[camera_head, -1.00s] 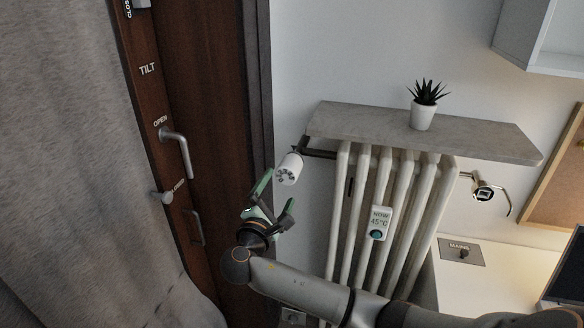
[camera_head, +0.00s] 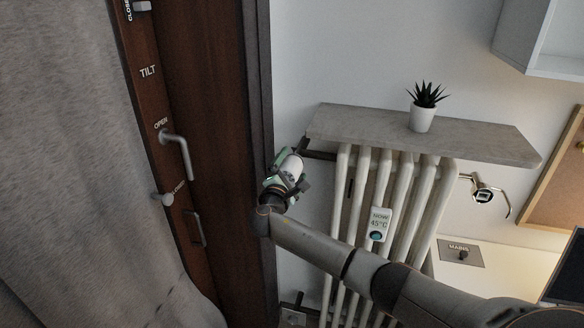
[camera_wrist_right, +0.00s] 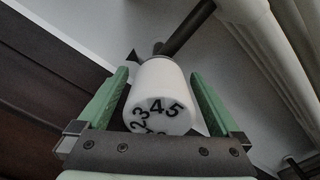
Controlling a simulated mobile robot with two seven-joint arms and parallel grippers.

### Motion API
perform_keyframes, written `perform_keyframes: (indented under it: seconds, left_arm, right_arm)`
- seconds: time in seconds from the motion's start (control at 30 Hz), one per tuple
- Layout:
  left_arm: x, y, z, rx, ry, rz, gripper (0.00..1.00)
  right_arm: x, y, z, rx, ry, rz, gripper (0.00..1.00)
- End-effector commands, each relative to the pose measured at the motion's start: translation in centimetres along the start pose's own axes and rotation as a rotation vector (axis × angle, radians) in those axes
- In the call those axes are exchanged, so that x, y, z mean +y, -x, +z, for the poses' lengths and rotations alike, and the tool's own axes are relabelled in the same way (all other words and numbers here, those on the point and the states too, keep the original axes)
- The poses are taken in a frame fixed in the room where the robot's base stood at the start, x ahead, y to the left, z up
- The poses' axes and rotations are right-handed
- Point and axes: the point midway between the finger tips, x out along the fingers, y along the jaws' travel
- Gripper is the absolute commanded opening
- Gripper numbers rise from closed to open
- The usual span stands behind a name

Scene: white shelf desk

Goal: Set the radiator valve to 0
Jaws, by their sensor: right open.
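The white radiator valve (camera_head: 293,166) sits on a dark pipe at the radiator's upper left. Its white knob (camera_wrist_right: 162,85) shows in the right wrist view with the black digits 2, 3, 4 and 5 on its end face; the lower part of the face is hidden by my gripper's body. My right gripper (camera_head: 287,175) is open around the knob. In the right wrist view its green fingers (camera_wrist_right: 160,95) stand on either side of the knob, with a gap seen on the right side. My left gripper is not in view.
A stone shelf (camera_head: 350,122) with a potted plant (camera_head: 422,108) lies above. The brown window frame (camera_head: 215,150) stands close on the left.

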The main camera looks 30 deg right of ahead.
Motion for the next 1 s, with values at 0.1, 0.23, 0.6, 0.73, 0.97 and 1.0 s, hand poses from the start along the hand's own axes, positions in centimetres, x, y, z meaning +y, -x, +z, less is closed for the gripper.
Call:
perform_keyframes:
  seconds: [0.1, 0.23, 0.6, 0.73, 0.97, 1.0]
  left_arm:
    - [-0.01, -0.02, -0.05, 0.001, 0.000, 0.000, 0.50]
    - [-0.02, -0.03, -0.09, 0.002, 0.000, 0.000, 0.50]
    - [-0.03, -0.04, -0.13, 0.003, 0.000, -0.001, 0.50]
    - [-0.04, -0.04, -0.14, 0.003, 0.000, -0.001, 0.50]
    - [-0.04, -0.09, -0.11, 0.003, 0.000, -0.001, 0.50]
    - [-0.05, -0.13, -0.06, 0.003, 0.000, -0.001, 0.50]
  right_arm:
    - [0.02, 0.01, 0.01, 0.000, 0.000, 0.000, 0.99]
    - [0.02, 0.02, 0.01, 0.000, 0.000, 0.000, 0.84]
    - [0.01, 0.04, 0.00, 0.000, 0.000, 0.000, 0.43]
    - [0.01, 0.05, 0.00, 0.000, 0.000, 0.000, 0.28]
    - [-0.03, 0.05, -0.03, 0.000, -0.002, 0.000, 0.15]
    - [-0.05, 0.06, -0.05, 0.001, -0.006, 0.000, 0.15]
